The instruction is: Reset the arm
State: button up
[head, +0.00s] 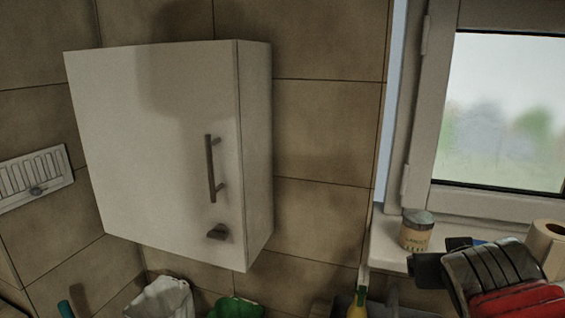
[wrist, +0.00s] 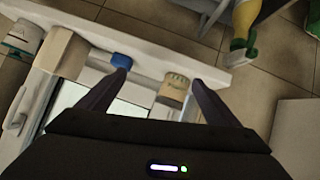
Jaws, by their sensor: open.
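My gripper (head: 442,257) shows at the lower right of the head view, in front of the window sill, with its red and grey wrist behind it. In the wrist view its two dark fingers (wrist: 159,77) stand wide apart, with nothing held between them. A labelled tin (head: 416,231) stands on the sill just beyond the gripper in the head view. In the wrist view the tin (wrist: 174,91) appears beside the right finger; I cannot tell the gap between them. A blue cap (wrist: 121,61) shows beside the left finger.
A white wall cabinet (head: 160,140) with a bar handle hangs at the left. A paper roll (head: 549,246) is near my wrist on the window sill (head: 385,250). A yellow bottle (head: 358,304) and a white bag (head: 162,297) are below. Open air lies between cabinet and gripper.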

jog(key=s+a+f+n+g+y, duration=0.2)
jog(key=s+a+f+g+y, duration=0.2)
jog(key=s+a+f, duration=0.7)
jog(key=shift+s+a+f+g+y, duration=0.25)
jog(key=shift+a+f+y, duration=0.4)
jog(key=shift+a, duration=0.6)
jog(key=shift+f, duration=0.1)
jog(key=shift+c, duration=0.3)
